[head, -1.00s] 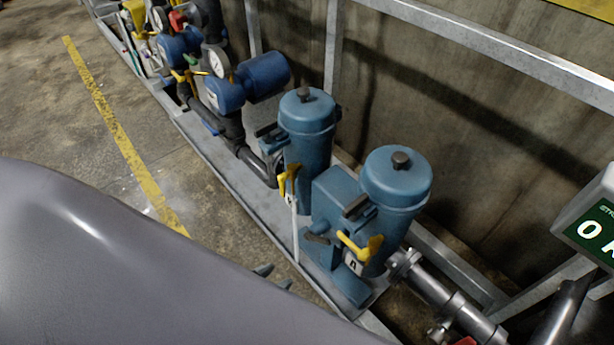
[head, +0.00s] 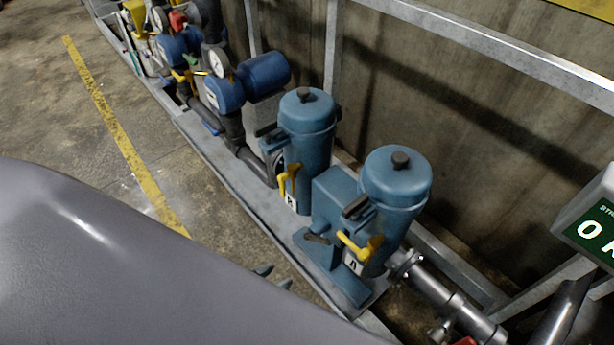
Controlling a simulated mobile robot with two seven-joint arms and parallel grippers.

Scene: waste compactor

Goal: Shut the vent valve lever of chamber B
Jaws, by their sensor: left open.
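Chamber B (head: 307,130) is the farther of two blue capped cylinders. A small white label with a dark letter, probably B, shows at its lower front. A yellow lever (head: 288,180) sits on the front of chamber B, just above that label. Its exact angle is hard to read at this size. The tips of my left gripper (head: 274,277) show past the edge of my grey arm, below and left of the lever. They are apart, empty and clear of the lever. The rest of this gripper is hidden. My right gripper is not in view.
Chamber A (head: 396,190), with its own yellow lever (head: 360,245), stands nearer. Dark handles jut from both chambers. A blue motor (head: 262,75) and gauges stand farther back. A metal frame and wall lie behind. Floor left of the skid (head: 215,160) is clear.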

